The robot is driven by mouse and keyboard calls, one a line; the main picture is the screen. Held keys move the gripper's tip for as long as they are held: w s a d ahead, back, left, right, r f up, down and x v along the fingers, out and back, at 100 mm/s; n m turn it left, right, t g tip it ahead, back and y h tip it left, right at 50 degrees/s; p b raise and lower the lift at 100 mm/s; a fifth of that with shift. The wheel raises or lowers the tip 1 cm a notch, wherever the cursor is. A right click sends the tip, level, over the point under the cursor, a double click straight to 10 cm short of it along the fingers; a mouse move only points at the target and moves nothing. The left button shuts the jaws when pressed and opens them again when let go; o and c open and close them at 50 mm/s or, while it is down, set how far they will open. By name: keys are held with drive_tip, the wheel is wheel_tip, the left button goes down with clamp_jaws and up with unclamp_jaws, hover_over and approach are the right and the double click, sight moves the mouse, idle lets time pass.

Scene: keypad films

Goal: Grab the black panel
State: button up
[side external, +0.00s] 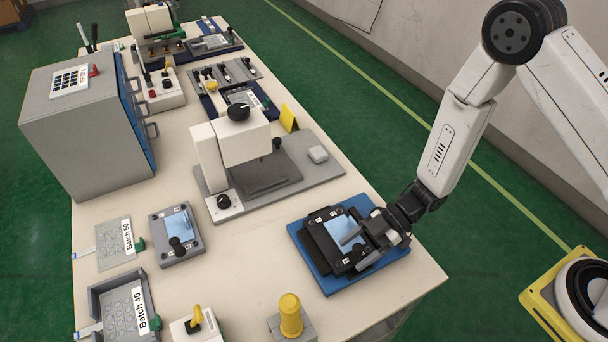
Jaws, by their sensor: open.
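The black panel (316,240) lies flat on a blue base (304,262) near the right edge of the table. It has a pale blue screen-like area (340,227) in its middle and small white labels at its corners. My gripper (362,245) is over the right part of the panel, with its fingers pointing down to the left. The gripper is open, with nothing seen between the fingers. It hides part of the panel's right side. Whether the fingers touch the panel I cannot tell.
A white press (235,145) on a grey base stands behind the panel. A grey panel with a black knob (179,250) lies to the left, beside a tray labelled Batch 40 (98,291). A yellow knob (290,312) stands at the front. A grey cabinet (95,130) is at back left.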

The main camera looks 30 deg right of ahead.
clamp_jaws()
idle(1.4)
